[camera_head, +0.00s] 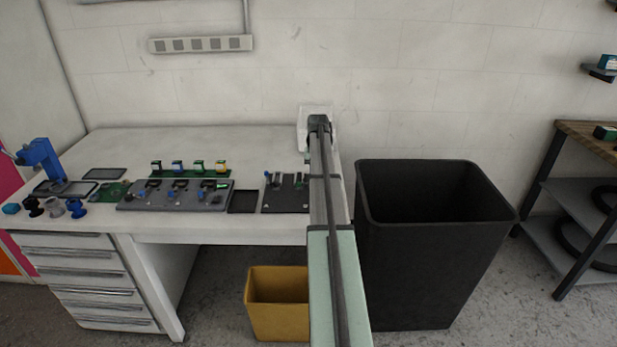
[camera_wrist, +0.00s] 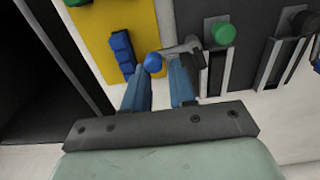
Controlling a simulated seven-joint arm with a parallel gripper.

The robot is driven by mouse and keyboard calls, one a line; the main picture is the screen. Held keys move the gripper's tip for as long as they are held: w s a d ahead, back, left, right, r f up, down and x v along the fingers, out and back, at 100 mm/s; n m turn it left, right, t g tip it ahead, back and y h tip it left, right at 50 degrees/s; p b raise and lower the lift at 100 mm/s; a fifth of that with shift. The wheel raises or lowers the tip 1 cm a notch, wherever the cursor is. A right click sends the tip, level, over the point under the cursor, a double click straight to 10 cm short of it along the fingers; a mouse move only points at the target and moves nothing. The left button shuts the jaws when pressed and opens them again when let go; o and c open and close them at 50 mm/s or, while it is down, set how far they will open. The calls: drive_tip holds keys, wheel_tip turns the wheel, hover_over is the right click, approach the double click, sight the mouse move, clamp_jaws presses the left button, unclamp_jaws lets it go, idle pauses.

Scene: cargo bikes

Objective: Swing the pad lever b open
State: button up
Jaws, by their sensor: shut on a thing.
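In the wrist view, a short grey lever (camera_wrist: 182,48) with a round blue knob (camera_wrist: 153,63) reaches left from the edge of a dark grey plate (camera_wrist: 192,16). The two blue fingers of my gripper (camera_wrist: 158,72) stand on either side of the knob and are shut on it. No letter shows on the lever, so I cannot tell from markings that it is pad lever b. In the head view, my arm runs over the right end of the white table and hides the fingers and this lever.
In the wrist view, a yellow plate (camera_wrist: 112,15) with blue blocks (camera_wrist: 122,50) lies left, and a green knob (camera_wrist: 223,34) stands right. In the head view, a grey fixture (camera_head: 130,200) sits left on the table (camera_head: 240,146); a tall black bin (camera_head: 425,260) and yellow bin (camera_head: 278,315) flank my arm.

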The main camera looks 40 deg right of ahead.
drive_tip(key=shift+s+a+f, duration=0.25)
drive_tip(key=shift+s+a, duration=0.05)
drive_tip(key=shift+a, duration=0.3)
drive_tip(key=o, duration=0.7)
drive_tip(key=shift+c, duration=0.2)
drive_tip(key=shift+a+r, duration=0.1)
drive_tip(key=shift+r, duration=0.55)
drive_tip(key=shift+w+d+r, duration=0.1)
drive_tip(key=shift+d+r, duration=0.1)
drive_tip(key=shift+r, duration=0.75)
drive_tip(key=shift+w+d+r, duration=0.1)
drive_tip(key=shift+d+r, duration=0.1)
drive_tip(key=shift+r, duration=0.75)
wheel_tip(320, 180, up, 3)
drive_tip(key=shift+f, duration=0.1)
